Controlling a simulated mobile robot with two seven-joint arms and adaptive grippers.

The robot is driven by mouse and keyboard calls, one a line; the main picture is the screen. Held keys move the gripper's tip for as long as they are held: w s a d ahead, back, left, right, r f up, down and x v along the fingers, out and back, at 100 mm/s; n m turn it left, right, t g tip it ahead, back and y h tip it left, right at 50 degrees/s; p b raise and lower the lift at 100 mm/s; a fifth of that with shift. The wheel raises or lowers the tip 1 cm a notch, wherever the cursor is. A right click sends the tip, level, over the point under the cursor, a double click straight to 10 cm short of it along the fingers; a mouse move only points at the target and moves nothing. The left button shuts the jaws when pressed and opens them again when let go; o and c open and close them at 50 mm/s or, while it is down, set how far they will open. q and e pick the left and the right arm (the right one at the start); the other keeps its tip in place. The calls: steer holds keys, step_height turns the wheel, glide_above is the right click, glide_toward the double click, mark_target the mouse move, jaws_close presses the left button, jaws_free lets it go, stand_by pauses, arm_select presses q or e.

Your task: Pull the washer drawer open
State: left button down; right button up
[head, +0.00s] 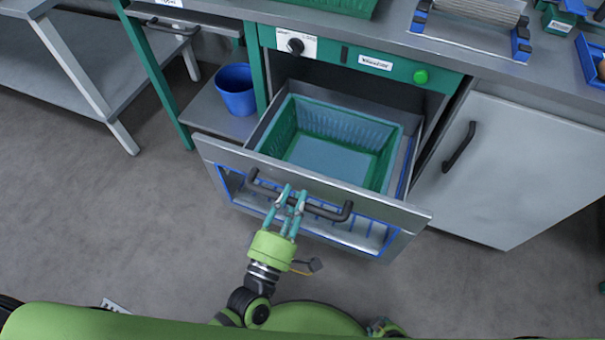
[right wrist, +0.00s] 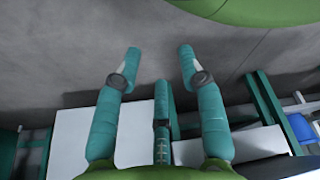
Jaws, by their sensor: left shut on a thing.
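The washer drawer (head: 211,150) stands pulled out from under the green washer panel (head: 330,53), its inside showing. It has a grey front with a blue-framed window and a dark bar handle (head: 328,213). A green crate (head: 381,166) sits inside the drawer. My left gripper (head: 289,193) is shut on the drawer handle, near its middle, in the head view. My right gripper (right wrist: 158,55) shows in the right wrist view with its fingers apart and nothing between them. The right gripper is not clearly seen in the head view.
A blue bucket (head: 236,88) stands on a low shelf left of the drawer. A grey cabinet door with a dark handle (head: 459,147) is to the right. A grey table (head: 75,75) is at the far left. The floor in front is clear.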

arm_select(q)
steer(key=r+v, duration=0.1)
steer(key=v, duration=0.5)
steer(key=shift+s+p, duration=0.3)
steer(key=shift+p, duration=0.1)
arm_select(e)
steer(key=shift+g, duration=0.5)
steer(key=s, duration=0.4)
steer(key=shift+s+a, duration=0.1)
steer(key=shift+s, duration=0.05)
steer(key=shift+w, duration=0.2)
arm_select(q)
steer(key=c, duration=1)
jaws_free()
arm_select(e)
steer(key=shift+w+r, duration=0.1)
steer(key=shift+w, duration=0.2)
